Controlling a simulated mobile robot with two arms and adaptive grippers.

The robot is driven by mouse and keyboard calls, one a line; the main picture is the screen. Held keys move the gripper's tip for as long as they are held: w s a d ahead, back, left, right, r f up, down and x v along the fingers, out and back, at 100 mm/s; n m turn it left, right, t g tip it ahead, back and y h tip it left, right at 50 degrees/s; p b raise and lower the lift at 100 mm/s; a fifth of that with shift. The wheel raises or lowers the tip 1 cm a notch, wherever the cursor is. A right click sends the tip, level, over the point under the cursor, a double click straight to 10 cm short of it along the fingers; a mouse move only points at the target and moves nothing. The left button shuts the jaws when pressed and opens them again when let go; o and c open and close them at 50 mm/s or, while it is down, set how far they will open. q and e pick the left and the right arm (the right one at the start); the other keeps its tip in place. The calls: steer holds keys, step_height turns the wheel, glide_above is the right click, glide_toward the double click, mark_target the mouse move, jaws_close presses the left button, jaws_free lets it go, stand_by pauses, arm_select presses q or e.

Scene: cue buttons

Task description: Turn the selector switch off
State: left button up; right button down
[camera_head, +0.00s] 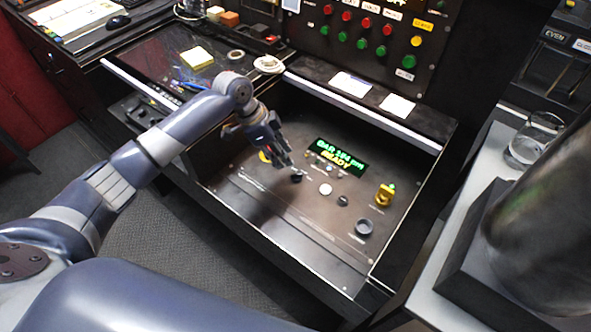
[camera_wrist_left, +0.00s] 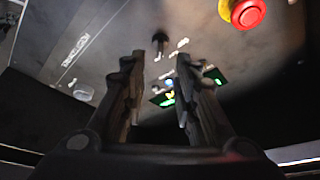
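A small black knob (camera_head: 297,177), which looks like the selector switch, stands on the dark sloping panel (camera_head: 270,215). In the left wrist view the knob (camera_wrist_left: 160,40) shows ahead of the gap between my fingers; its pointer direction is too blurred to tell. My left gripper (camera_head: 285,158) is above the panel, just up and left of the knob in the head view. In the wrist view the left gripper (camera_wrist_left: 155,75) has its two fingers apart with nothing between them. I cannot tell any contact with the knob. My right gripper is not in view.
A red button on a yellow base (camera_wrist_left: 243,12) is near the knob. A glass (camera_head: 535,138) stands at right.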

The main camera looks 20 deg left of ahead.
mark_target(296, 175)
arm_select(q)
steer(key=x, duration=0.9)
jaws_close()
